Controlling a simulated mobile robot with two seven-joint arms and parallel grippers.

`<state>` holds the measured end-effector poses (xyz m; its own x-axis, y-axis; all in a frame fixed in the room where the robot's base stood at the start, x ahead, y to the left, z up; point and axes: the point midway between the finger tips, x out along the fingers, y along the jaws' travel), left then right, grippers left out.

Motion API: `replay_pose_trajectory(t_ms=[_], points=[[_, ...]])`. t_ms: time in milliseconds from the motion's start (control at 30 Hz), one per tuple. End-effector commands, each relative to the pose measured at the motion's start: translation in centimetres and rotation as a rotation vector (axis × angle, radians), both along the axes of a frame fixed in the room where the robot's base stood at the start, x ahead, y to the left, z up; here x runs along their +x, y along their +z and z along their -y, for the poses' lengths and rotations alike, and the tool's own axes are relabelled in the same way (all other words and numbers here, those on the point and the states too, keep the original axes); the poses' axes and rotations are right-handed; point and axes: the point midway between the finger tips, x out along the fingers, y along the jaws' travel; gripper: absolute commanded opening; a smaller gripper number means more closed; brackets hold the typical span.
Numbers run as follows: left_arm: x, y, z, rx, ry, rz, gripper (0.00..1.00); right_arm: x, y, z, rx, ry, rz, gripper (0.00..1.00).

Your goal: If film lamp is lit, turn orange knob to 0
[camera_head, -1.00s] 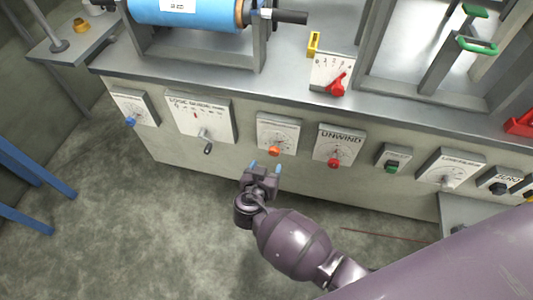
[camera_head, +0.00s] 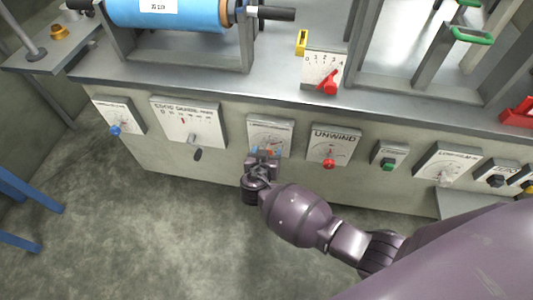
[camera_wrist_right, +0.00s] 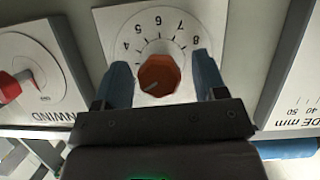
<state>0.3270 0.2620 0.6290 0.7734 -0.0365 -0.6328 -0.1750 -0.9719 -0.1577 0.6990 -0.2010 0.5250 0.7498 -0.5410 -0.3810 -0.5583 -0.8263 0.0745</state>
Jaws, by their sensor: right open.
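The orange knob (camera_wrist_right: 159,74) sits on a white dial plate (camera_wrist_right: 140,20) with printed numbers, several of them readable, in the right wrist view. A pale line shows on the knob's lower left face. In the head view the dial plate (camera_head: 270,131) is on the front of the machine and my gripper mostly covers the knob. My right gripper (camera_wrist_right: 163,78) is open, with one blue finger on each side of the knob and a visible gap to each. It also shows in the head view (camera_head: 266,152). My left gripper is out of view. I cannot identify a film lamp.
The UNWIND panel with a red knob (camera_head: 329,163) is right of the orange knob's plate. The edge guide panel with a crank (camera_head: 197,153) is to its left. A blue film roll (camera_head: 170,12) lies above the bench top. The floor in front is clear.

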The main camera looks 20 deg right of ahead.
Motion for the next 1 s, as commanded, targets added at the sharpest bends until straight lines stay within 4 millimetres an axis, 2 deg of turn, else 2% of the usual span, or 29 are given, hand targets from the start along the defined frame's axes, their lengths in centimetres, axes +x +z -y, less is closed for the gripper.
replay_pose_trajectory(t_ms=[67,300,400,733,1000], points=[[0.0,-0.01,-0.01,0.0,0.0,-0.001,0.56,0.0,0.01,0.01,0.0,0.0,0.0,0.65],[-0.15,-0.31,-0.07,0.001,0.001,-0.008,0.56,-0.04,-0.01,0.01,0.0,-0.001,0.0,0.28],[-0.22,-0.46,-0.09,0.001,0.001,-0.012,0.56,-0.05,-0.02,0.02,0.0,-0.001,0.0,0.16],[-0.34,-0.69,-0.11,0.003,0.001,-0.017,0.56,-0.09,-0.14,0.01,-0.044,-0.003,-0.033,0.16],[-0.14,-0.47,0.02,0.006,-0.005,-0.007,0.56,-0.1,-0.32,-0.1,-0.193,-0.002,-0.136,0.16]])
